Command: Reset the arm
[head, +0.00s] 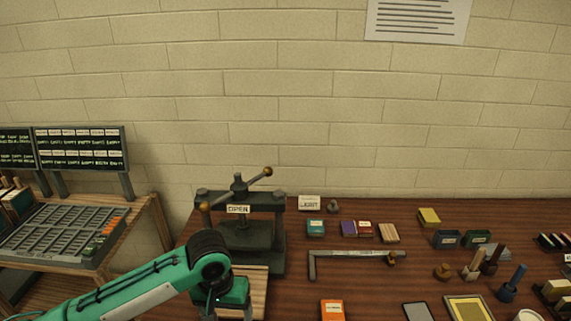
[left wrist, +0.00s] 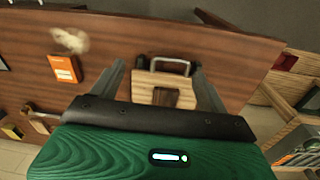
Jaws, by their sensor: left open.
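My left arm (head: 125,290) is green and comes in from the lower left in the head view. Its dark wrist joint is bent in front of the press, and the hand points down at the frame's bottom edge. In the left wrist view my left gripper (left wrist: 158,70) is open, with its two grey fingers spread apart. Nothing is seen held between them. Beyond the fingers is a pale wooden board (left wrist: 145,82) with a grey handle-like bar; whether the fingers touch it I cannot tell. My right gripper is not in view.
A dark press (head: 268,235) labelled OPEN stands close behind my left arm. A slotted tray (head: 62,232) and a display (head: 80,147) are at the left. An orange box (head: 332,310) and a grey angled bar (head: 345,254) lie on the brown table right of the arm.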

